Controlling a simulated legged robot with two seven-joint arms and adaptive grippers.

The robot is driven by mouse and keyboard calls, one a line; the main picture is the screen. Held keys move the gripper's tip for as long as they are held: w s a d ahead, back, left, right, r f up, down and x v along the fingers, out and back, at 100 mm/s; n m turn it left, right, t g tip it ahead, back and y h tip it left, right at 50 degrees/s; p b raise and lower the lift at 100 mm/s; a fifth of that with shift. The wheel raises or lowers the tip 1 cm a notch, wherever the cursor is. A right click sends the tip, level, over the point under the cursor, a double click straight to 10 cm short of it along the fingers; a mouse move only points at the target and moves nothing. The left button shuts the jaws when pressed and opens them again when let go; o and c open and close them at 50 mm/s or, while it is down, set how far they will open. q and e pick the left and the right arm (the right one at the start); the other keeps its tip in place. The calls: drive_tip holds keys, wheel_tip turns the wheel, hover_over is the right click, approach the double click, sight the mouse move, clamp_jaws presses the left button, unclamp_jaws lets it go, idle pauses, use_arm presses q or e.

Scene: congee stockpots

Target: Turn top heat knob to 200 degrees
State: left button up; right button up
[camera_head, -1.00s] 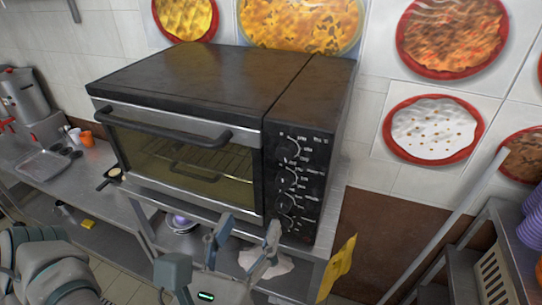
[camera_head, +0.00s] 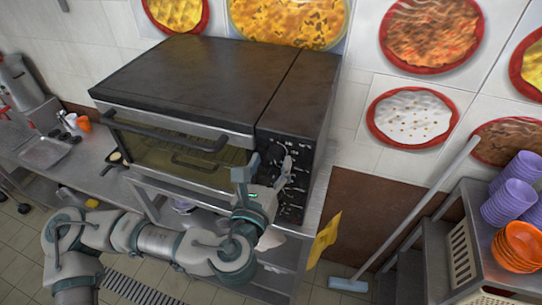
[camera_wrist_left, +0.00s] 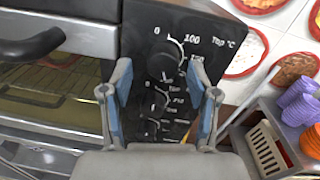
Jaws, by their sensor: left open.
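The oven's black control panel (camera_wrist_left: 203,28) carries a column of dark round knobs. The top heat knob (camera_wrist_left: 163,62) is uppermost in the left wrist view, beside printed 0, 100 and "Top °C" marks; the 200 mark cannot be read. My left gripper (camera_wrist_left: 159,68) is open, with one finger on each side of the top knob in that view. Contact with it cannot be made out. In the head view the left gripper (camera_head: 267,166) is in front of the panel and hides part of the knobs. My right gripper is not in view.
The oven (camera_head: 190,85) stands on a metal stand, its door handle (camera_head: 165,133) left of my gripper. Lower knobs (camera_wrist_left: 155,102) sit below the top one. A yellow cloth (camera_head: 325,242) hangs at right. A shelf with purple cups (camera_head: 510,195) and orange bowls (camera_head: 517,245) is farther right.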

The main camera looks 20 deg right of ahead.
use_arm(q)
drive_tip(key=shift+w+d, duration=0.15)
drive_tip(key=shift+d, duration=0.1)
clamp_jaws()
drive_tip(key=shift+d, duration=0.1)
drive_tip(key=n+b, duration=0.2)
drive_tip(key=n, duration=0.1)
drive_tip(key=shift+f+b, duration=0.1)
drive_tip(key=shift+b, duration=0.25)
drive_tip(key=shift+n+b, duration=0.95)
drive_tip(key=shift+n, duration=1.25)
